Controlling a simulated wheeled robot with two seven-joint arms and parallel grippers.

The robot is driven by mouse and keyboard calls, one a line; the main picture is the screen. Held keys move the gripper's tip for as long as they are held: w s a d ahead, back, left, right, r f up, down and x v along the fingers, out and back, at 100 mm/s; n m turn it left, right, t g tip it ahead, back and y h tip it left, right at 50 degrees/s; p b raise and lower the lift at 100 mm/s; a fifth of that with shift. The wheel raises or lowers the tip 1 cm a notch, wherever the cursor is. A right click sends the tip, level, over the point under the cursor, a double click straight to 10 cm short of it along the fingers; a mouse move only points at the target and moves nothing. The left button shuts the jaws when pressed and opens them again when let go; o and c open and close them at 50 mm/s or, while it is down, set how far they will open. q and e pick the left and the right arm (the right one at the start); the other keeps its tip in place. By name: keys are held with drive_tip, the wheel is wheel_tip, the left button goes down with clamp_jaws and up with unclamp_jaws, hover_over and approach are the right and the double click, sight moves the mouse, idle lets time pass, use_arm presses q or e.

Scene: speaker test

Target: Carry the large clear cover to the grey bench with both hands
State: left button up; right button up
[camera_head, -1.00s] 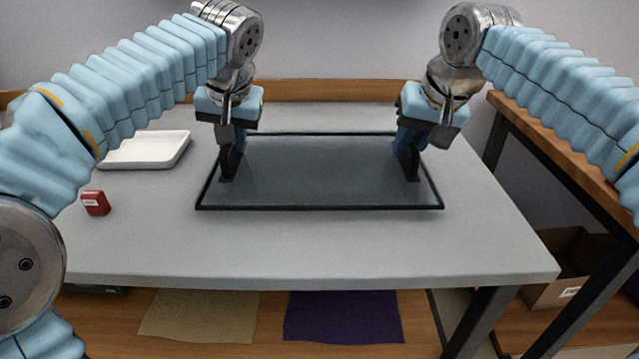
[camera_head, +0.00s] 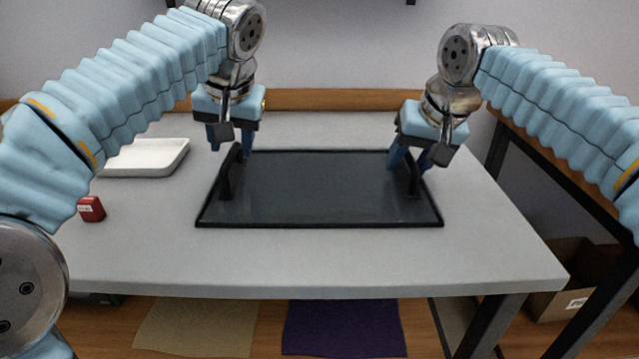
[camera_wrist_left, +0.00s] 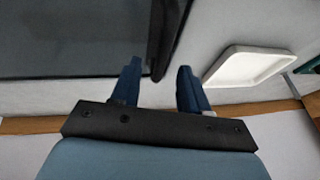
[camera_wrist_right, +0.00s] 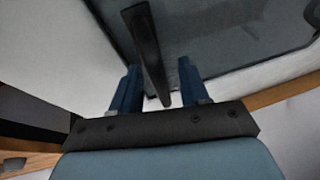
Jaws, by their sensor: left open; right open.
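The large clear cover (camera_head: 318,190) looks dark, with a black rim and an upright black handle near each end. It lies flat on the grey bench (camera_head: 320,262). My left gripper (camera_head: 229,135) is open at the top of the left handle (camera_head: 228,172). In the left wrist view that handle (camera_wrist_left: 165,40) ends between the two spread fingers. My right gripper (camera_head: 408,160) is open at the right handle (camera_head: 414,180). In the right wrist view this handle (camera_wrist_right: 146,45) lies between the spread fingers. Neither gripper is clamped on a handle.
A white tray (camera_head: 148,157) stands at the back left of the bench; it also shows in the left wrist view (camera_wrist_left: 245,66). A small red block (camera_head: 91,209) lies at left. A wooden-topped table stands at right, with a cardboard box (camera_head: 570,282) below. The bench's front is clear.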

drive_tip(key=shift+r, duration=0.2)
use_arm(q)
drive_tip(key=v, duration=0.8)
use_arm(e)
drive_tip(key=v, duration=1.1)
drive_tip(key=shift+s+r, duration=0.15)
drive_tip(key=shift+r, duration=0.1)
use_arm(q)
drive_tip(key=shift+r, duration=0.2)
use_arm(e)
drive_tip(key=shift+d+r, duration=0.1)
drive_tip(key=shift+d, duration=0.05)
use_arm(q)
drive_tip(key=p+v, duration=0.7)
drive_tip(key=v, duration=0.2)
use_arm(e)
wheel_tip(320, 180, up, 7)
use_arm(q)
drive_tip(key=shift+d+f, duration=0.1)
use_arm(e)
drive_tip(key=shift+r, duration=0.1)
